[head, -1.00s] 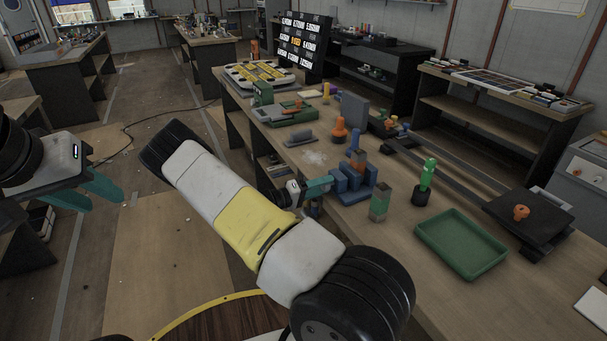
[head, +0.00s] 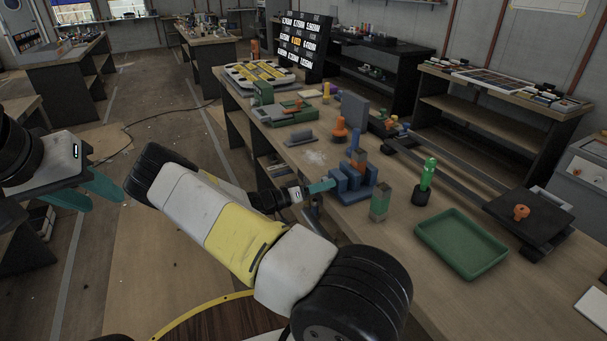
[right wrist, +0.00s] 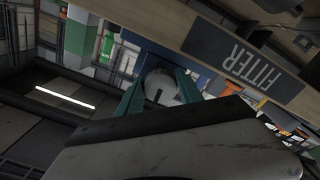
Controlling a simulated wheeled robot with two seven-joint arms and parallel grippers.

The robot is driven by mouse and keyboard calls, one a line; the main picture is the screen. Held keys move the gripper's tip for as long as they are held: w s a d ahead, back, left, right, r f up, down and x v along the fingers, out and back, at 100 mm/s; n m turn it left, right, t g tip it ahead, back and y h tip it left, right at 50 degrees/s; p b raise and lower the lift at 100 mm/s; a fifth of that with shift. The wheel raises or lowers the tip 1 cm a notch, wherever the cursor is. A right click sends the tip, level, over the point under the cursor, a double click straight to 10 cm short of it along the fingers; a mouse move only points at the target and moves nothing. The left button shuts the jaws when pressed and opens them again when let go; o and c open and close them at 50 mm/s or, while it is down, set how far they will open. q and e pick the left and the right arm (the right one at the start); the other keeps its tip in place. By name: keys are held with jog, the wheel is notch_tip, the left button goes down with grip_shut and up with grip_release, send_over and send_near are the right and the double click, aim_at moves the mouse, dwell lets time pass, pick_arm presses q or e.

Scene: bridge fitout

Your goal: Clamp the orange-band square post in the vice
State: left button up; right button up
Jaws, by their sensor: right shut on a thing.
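The blue vice (head: 344,184) stands at the near edge of the bench. A post with an orange band (head: 360,158) stands upright at its jaws; I cannot tell how tightly the jaws hold it. My right gripper (head: 325,186) is at the front of the vice, on the side facing me. In the right wrist view its teal fingers (right wrist: 160,92) are shut on a pale round part with a dark slot, seemingly the vice's handle (right wrist: 161,86). My left gripper (head: 98,196) is open and empty over the floor at the left, away from the bench.
A green-and-grey square block (head: 380,203) stands right of the vice, with a green peg in a black holder (head: 424,181) beyond it. A green tray (head: 462,244) lies nearer.

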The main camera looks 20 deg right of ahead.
dwell(0.3)
jog(key=o, duration=1.4)
jog(key=shift+a, duration=0.15)
